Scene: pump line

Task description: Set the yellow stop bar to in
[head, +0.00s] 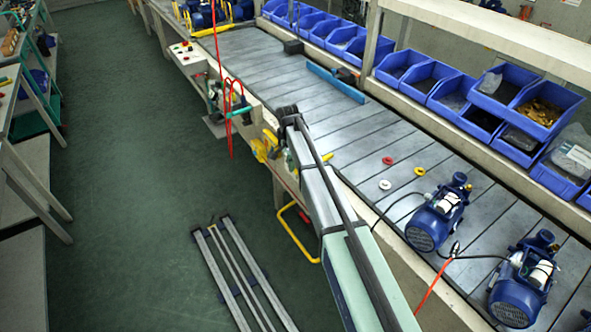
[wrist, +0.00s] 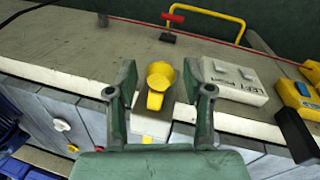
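A bent yellow bar (wrist: 212,14) sticks out past the bench's far edge in the wrist view. It also shows in the head view as a yellow loop (head: 292,240) beside the bench, over the floor. My gripper (wrist: 162,80) is open, with its two green fingers apart. A yellow cup-shaped handle (wrist: 158,84) on a pale block shows between the fingers; I cannot tell whether they touch it. The yellow bar lies beyond the fingers, apart from them. In the head view my arm hides most of the gripper.
A red-handled lever (wrist: 171,24), a white switch box (wrist: 232,82) and a yellow-and-black device (wrist: 298,94) stand near the gripper. Blue pumps (head: 436,217) and a blue bar (head: 335,83) are on the slatted line. The green floor (head: 130,200) is largely clear.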

